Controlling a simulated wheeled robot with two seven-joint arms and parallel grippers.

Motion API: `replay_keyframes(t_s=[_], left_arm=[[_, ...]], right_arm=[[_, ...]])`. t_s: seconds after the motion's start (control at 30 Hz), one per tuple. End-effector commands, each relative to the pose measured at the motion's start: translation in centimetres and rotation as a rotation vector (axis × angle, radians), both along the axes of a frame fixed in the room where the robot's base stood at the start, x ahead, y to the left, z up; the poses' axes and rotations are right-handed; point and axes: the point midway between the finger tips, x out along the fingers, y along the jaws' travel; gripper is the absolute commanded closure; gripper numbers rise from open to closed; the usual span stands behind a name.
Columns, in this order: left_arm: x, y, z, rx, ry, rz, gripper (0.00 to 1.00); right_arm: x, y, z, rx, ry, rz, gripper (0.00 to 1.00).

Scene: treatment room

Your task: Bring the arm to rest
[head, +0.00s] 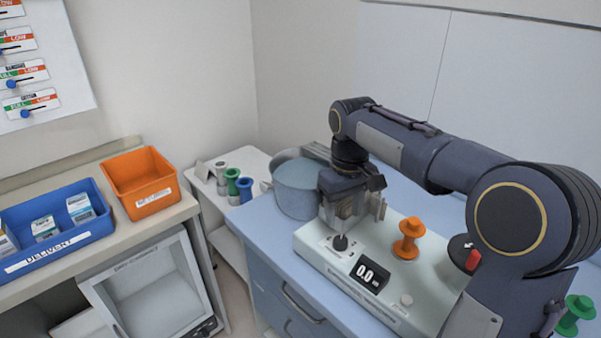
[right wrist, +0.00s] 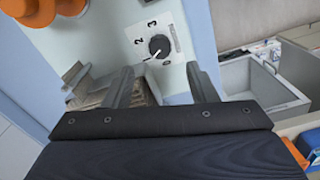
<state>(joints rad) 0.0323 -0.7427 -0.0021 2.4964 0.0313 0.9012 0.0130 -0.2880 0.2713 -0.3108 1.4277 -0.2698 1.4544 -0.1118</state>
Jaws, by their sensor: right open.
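My right gripper (head: 355,215) hangs over the left end of a pale bench device (head: 320,258), with its wrist pointing down. It also shows in the right wrist view (right wrist: 159,70), its two fingers wide apart and nothing held between them. A black dial knob (head: 340,242) sits on the device close to the fingers. In the right wrist view the knob (right wrist: 158,46) lies beyond the fingertips, on a white plate with numbers. I cannot tell the exact gap between the fingers and the device. My left gripper is not in view.
The device bears an orange spool (head: 407,240) and a display reading 0.0 (head: 368,276). A grey-blue pot (head: 296,188) stands behind it on the blue bench. Small coloured spools (head: 238,184), an orange bin (head: 141,182) and a blue delivery tray (head: 60,250) are left.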

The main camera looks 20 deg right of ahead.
Motion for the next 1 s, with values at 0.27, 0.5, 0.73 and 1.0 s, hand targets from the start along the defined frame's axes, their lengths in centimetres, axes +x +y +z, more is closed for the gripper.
replay_keyframes(t_s=[0.27, 0.5, 0.73, 1.0], left_arm=[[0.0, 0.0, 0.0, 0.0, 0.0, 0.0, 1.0], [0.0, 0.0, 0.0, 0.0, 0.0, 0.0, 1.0], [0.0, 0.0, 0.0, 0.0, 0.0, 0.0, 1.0], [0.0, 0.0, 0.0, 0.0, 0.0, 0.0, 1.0]], right_arm=[[-2.6, -0.1, 0.1, 0.07, -0.045, -0.025, 0.48], [-12.4, 2.2, -0.8, 0.277, -0.226, -0.122, 0.48], [-19.8, 6.0, -4.1, 0.378, -0.385, -0.222, 0.48], [-22.3, 7.7, -6.3, 0.398, -0.45, -0.273, 0.48]])
